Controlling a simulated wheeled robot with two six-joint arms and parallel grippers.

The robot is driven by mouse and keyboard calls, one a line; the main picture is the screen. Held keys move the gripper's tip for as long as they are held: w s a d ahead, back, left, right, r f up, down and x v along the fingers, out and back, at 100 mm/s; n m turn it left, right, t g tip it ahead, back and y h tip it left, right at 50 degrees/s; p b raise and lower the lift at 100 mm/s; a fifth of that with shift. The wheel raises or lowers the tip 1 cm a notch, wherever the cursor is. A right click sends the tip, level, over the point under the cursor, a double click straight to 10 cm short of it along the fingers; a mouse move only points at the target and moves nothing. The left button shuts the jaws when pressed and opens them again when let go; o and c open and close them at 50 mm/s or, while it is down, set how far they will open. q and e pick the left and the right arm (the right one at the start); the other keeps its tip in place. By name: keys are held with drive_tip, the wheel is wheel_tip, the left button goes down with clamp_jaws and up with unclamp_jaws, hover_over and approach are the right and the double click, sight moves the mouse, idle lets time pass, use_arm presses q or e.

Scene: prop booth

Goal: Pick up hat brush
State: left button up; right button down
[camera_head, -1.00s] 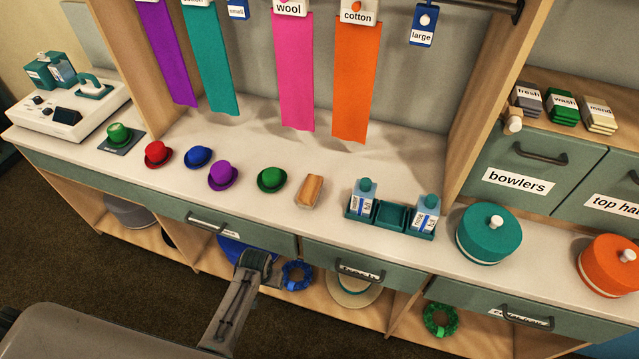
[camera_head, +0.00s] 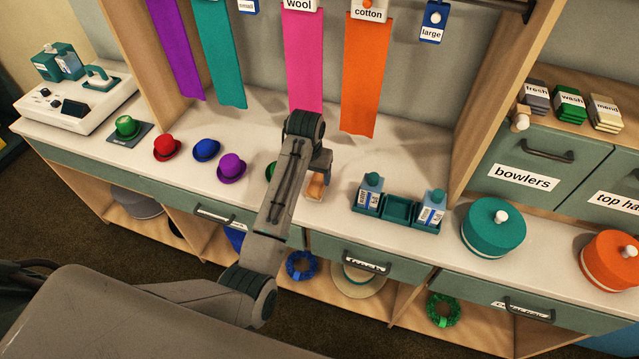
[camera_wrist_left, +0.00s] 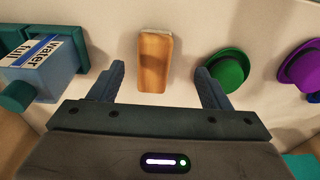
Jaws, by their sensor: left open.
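The hat brush (camera_wrist_left: 155,62), a wooden block with a pale edge along its far end, lies on the white counter. In the left wrist view it sits between and beyond my two open fingers, apart from both. In the head view the hat brush (camera_head: 316,186) is partly hidden behind my left gripper (camera_head: 322,172), which is over the counter beside it. In the left wrist view my left gripper (camera_wrist_left: 160,88) is open and empty. My right gripper is not in view.
A green hat (camera_wrist_left: 226,68) is close to one finger, and a blue water bottle (camera_wrist_left: 48,70) stands near the other. Purple, blue and red hats line the counter to the left. A teal bottle tray (camera_head: 397,210) and teal round box (camera_head: 492,230) are to the right.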

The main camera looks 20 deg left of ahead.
use_arm(q)
drive_tip(key=w+r, duration=0.1)
drive_tip(key=w+d+r, duration=0.1)
drive_tip(key=w, duration=0.1)
drive_tip(key=shift+d+r, duration=0.2)
drive_tip(key=shift+r, duration=0.15)
drive_tip(key=p, duration=0.2)
hover_over(318, 180)
drive_tip(key=f, duration=0.5)
drive_tip(key=shift+s+d, duration=0.3)
drive_tip(key=shift+s, duration=0.1)
drive_tip(key=f, duration=0.1)
drive_tip(key=f+p, duration=0.1)
drive_tip(key=f, duration=0.1)
drive_tip(key=shift+w+a+f, duration=0.25)
drive_tip(key=shift+f, duration=0.15)
drive_tip(key=shift+w+f+p, duration=0.1)
drive_tip(key=shift+f+p, duration=0.2)
drive_tip(key=shift+f, duration=0.45)
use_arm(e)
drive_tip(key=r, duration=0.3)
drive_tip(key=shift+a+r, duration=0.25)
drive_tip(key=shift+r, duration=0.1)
use_arm(q)
drive_tip(key=shift+c, duration=0.2)
drive_tip(key=c, duration=1.1)
